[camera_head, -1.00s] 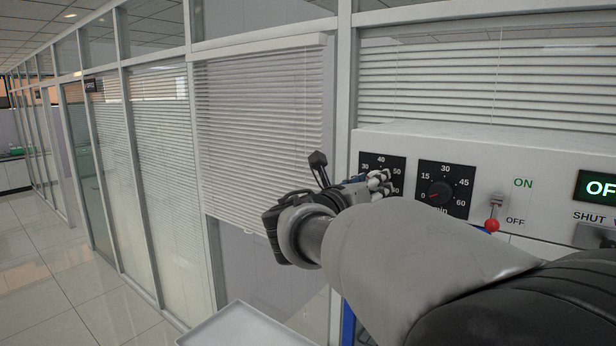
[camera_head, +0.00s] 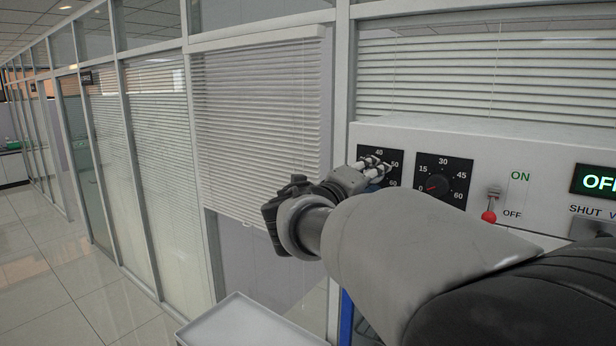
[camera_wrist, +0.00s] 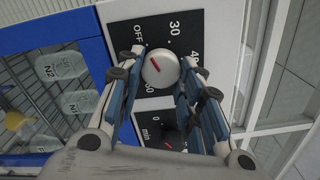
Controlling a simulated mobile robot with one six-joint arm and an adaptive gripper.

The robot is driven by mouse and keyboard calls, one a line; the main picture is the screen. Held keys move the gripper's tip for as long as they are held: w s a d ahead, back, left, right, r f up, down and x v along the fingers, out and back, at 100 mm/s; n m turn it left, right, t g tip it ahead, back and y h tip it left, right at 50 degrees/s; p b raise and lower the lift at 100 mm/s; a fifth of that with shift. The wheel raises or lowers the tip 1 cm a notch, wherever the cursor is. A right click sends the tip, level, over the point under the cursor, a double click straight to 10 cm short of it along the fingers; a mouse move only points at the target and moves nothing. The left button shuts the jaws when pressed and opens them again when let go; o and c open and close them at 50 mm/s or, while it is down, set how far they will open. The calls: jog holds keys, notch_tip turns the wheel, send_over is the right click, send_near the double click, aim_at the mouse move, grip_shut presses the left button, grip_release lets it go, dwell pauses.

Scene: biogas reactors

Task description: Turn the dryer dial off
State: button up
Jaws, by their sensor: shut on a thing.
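The dryer dial (camera_wrist: 160,68) is a round pale knob with a red pointer line, on a black plate marked OFF, 30, 40, 50 and 60. The red line lies slanted in the wrist view; I cannot tell exactly which mark it points at. My gripper (camera_wrist: 162,70) is shut on the dial, with blue-grey padded fingers on both sides of it. In the head view my gripper (camera_head: 376,168) is at the left dial plate (camera_head: 380,154), and its fingers hide the knob.
Right of it is a timer dial (camera_head: 438,186) with its pointer near 0. Further right are a red-tipped ON/OFF lever (camera_head: 489,216) and a lit OFF display (camera_head: 597,182). A pale tray (camera_head: 243,322) stands below my arm. A window with blinds (camera_head: 260,120) is at the left.

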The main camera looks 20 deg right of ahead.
jog(key=shift+n, duration=0.9)
jog(key=o, duration=1.1)
jog(key=shift+c, duration=0.2)
jog(key=v, duration=1.2)
jog(key=shift+f, duration=0.1)
